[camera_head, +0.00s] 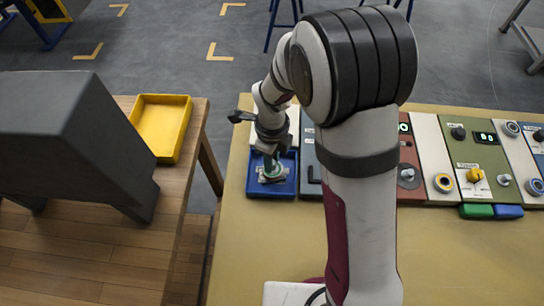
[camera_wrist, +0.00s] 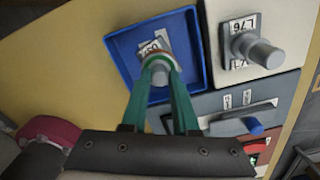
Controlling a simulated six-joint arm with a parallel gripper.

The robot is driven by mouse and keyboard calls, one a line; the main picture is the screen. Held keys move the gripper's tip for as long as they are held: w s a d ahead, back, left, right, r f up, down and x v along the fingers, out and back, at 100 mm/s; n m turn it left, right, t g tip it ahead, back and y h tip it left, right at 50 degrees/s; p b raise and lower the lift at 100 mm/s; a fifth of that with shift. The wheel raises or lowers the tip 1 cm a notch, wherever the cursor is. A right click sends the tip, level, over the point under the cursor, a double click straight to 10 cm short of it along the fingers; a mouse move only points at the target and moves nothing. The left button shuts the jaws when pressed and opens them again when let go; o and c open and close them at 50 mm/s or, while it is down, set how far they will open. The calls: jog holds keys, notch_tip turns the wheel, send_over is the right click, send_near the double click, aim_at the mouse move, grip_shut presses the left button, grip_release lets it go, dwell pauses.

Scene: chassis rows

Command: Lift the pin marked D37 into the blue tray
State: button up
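The blue tray (camera_head: 250,190) lies at the left end of the panel row on the table; it also shows in the wrist view (camera_wrist: 116,45). A grey pin (camera_wrist: 160,76) on a pale plate with a white label is inside the tray's outline. The label is partly covered, so I cannot read its mark. My gripper (camera_wrist: 162,62) points down over the tray, its two green fingers on either side of the pin and seeming to touch it. In the head view my gripper (camera_head: 271,168) is low in the tray. I cannot tell whether the pin's plate touches the tray floor.
A white panel (camera_wrist: 285,20) with another labelled pin (camera_wrist: 258,50) stands right beside the tray. A grey panel (camera_wrist: 215,103) with a lever adjoins it. More panels with knobs run right. A yellow tray (camera_head: 160,125) sits on the wooden table at left. The near tabletop is clear.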

jog(key=o, duration=0.4)
jog(key=shift+o, duration=0.2)
notch_tip(320, 180, up, 16)
notch_tip(320, 180, up, 8)
jog(key=s+d+f+n, duration=0.2)
jog(key=s+d+n, duration=0.1)
jog(key=s+n, duration=0.2)
jog(key=s+d+f+n+y, duration=0.1)
jog(key=s+d+f+n, duration=0.2)
jog(key=s+n, duration=0.3)
jog(key=s+d+f+n, duration=0.3)
jog(key=s+n, duration=0.3)
jog(key=s, duration=0.3)
jog(key=shift+s+y, duration=0.3)
jog(key=shift+y, duration=0.1)
